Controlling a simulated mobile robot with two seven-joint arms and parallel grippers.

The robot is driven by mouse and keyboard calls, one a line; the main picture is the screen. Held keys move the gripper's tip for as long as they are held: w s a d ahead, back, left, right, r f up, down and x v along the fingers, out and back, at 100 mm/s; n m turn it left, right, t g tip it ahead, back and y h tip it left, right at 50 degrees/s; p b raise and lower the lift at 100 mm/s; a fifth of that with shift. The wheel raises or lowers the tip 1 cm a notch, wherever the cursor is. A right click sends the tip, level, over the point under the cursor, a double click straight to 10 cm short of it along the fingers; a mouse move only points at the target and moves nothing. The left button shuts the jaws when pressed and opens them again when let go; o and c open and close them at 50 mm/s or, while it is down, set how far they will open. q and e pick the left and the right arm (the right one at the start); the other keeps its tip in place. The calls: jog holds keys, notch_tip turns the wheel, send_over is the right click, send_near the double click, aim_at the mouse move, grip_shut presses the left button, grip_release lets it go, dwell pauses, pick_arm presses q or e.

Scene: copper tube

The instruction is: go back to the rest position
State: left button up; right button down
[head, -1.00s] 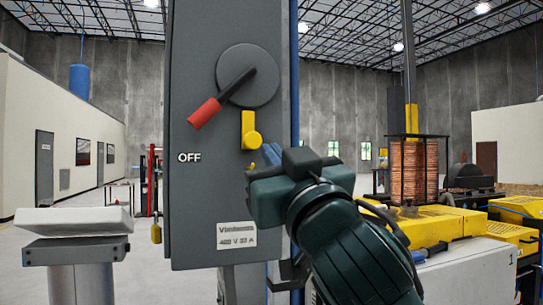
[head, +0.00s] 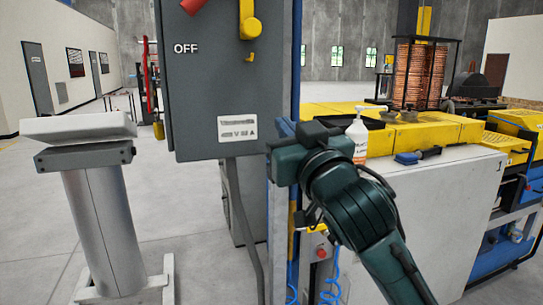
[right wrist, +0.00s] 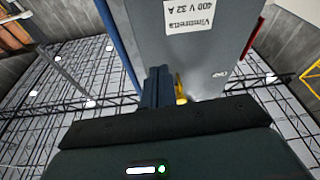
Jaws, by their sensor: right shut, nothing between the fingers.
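My right gripper (head: 283,129) is in the head view, in front of the right edge of the grey switch box (head: 215,95), about level with its label. Its blue fingers are together with nothing between them. They also show in the right wrist view (right wrist: 158,88), pointing up past the dark gripper body. I cannot tell the exact gap between gripper and box. My left gripper is not in view.
A grey pedestal with a white top (head: 80,125) stands at the left. A yellow and white machine (head: 430,135) with a white pump bottle (head: 357,138) and a blue-handled tool (head: 408,157) is at the right. Copper coils (head: 415,75) stand behind. Floor between pedestal and box is clear.

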jog(key=s+d+f+m+g+h+p, duration=0.1)
jog(key=d+f+g, duration=0.15)
jog(key=f, duration=1.25)
jog(key=s+d+f+m+g+h+p, duration=0.1)
jog(key=d+f+g, duration=0.15)
jog(key=f, duration=1.15)
jog(key=s+d+f+g+h, duration=0.1)
jog(key=s+d+f+g, duration=0.1)
jog(key=s+f, duration=0.8)
jog(key=s+d+f+g+h, duration=0.1)
jog(key=s+d+f, duration=0.4)
jog(key=s+f, duration=0.6)
jog(key=shift+f+g+p, duration=0.35)
jog(key=shift+g+p, duration=0.05)
jog(key=shift+g, duration=0.1)
